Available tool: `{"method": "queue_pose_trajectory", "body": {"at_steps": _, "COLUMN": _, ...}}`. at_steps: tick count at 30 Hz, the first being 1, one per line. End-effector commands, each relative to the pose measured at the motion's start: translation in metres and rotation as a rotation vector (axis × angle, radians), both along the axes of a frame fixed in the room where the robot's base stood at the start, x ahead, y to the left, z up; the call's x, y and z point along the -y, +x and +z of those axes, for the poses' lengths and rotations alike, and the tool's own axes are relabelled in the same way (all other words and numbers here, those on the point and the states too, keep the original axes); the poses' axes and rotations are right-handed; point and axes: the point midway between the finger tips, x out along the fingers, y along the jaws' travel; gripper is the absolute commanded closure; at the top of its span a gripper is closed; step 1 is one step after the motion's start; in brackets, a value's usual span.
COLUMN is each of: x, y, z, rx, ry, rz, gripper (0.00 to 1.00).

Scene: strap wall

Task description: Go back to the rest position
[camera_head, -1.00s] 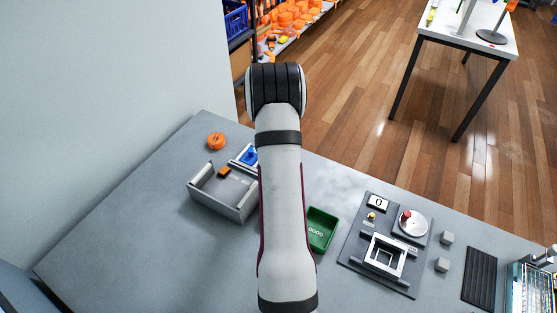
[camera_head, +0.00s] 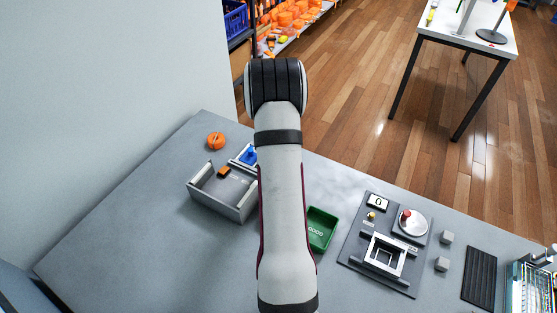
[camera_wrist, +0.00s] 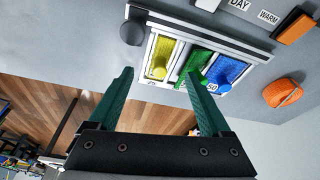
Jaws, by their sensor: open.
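My gripper (camera_wrist: 160,105) shows in the wrist view with its two green fingers spread apart and nothing between them. In the head view my own arm stands upright in the middle and the gripper is hidden. Past the fingers in the wrist view lies a tray with a yellow piece (camera_wrist: 162,58), a green piece (camera_wrist: 196,65) and a blue piece (camera_wrist: 224,72). The fingertips appear apart from these pieces. In the head view the blue piece (camera_head: 249,155) shows beside my arm; the yellow and green ones are hidden there.
An open grey box (camera_head: 236,208) holds an orange block (camera_head: 224,172). An orange round object (camera_head: 216,141) lies behind it. A green bin (camera_head: 332,228), a dark panel (camera_head: 356,268) with a white frame and red knob, and grey cubes (camera_head: 446,237) stand to the right. The table's left front is clear.

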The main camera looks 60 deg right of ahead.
Motion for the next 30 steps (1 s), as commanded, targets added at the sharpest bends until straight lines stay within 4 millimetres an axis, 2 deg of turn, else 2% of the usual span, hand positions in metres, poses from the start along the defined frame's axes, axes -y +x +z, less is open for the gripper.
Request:
{"method": "queue_pose_trajectory", "body": {"at_steps": 9, "x": 0.001, "y": 0.0, "z": 0.039, "rx": 0.0, "ry": -0.002, "rz": 0.0, "gripper": 0.17}}
{"method": "queue_pose_trajectory", "body": {"at_steps": 18, "x": 0.0, "y": -0.001, "z": 0.045, "rx": -0.001, "ry": 0.0, "rz": 0.0, "gripper": 0.17}}
{"method": "queue_pose_trajectory", "body": {"at_steps": 22, "x": 0.001, "y": 0.0, "z": 0.054, "rx": 0.001, "ry": -0.003, "rz": -0.001, "gripper": 0.39}}
{"method": "queue_pose_trajectory", "body": {"at_steps": 27, "x": 0.001, "y": 0.0, "z": 0.089, "rx": 0.001, "ry": -0.003, "rz": -0.002, "gripper": 0.69}}
{"method": "queue_pose_trajectory", "body": {"at_steps": 30, "x": 0.001, "y": 0.0, "z": 0.102, "rx": 0.0, "ry": -0.002, "rz": 0.0, "gripper": 0.87}}
